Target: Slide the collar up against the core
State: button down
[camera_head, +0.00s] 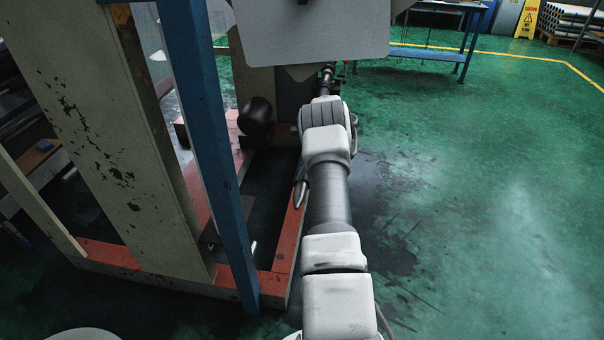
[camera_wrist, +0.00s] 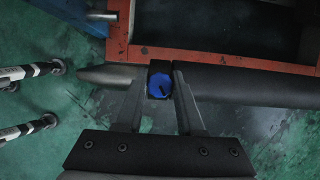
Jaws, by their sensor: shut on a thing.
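In the wrist view, my gripper (camera_wrist: 160,76) is shut on the collar (camera_wrist: 159,67), a dark block with a bright blue round knob (camera_wrist: 160,87) facing the camera. One finger lies on each side of it. The collar is around a horizontal shaft, whose tapered grey end (camera_wrist: 104,75) sticks out to the left. The dark cylindrical core (camera_wrist: 260,86) lies to the right, its left end close by the right finger. The finger hides whether collar and core touch. In the head view, my arm hides the gripper and collar.
An orange-red frame rail (camera_wrist: 225,61) runs just behind the shaft in the wrist view. In the head view, a blue post (camera_head: 205,130) and the worn beige machine frame (camera_head: 88,120) stand left of my arm. Green floor (camera_head: 480,200) on the right is open.

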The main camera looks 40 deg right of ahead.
jog(key=shift+d, duration=0.15)
jog(key=shift+w+d, duration=0.1)
jog(key=c, duration=0.5)
grip_release()
jog(key=shift+c, duration=0.2)
jog(key=shift+o, duration=0.5)
jog(key=shift+r, duration=0.15)
jog(key=p+v, duration=0.5)
jog(key=v, duration=1.2)
jog(key=shift+r, duration=0.1)
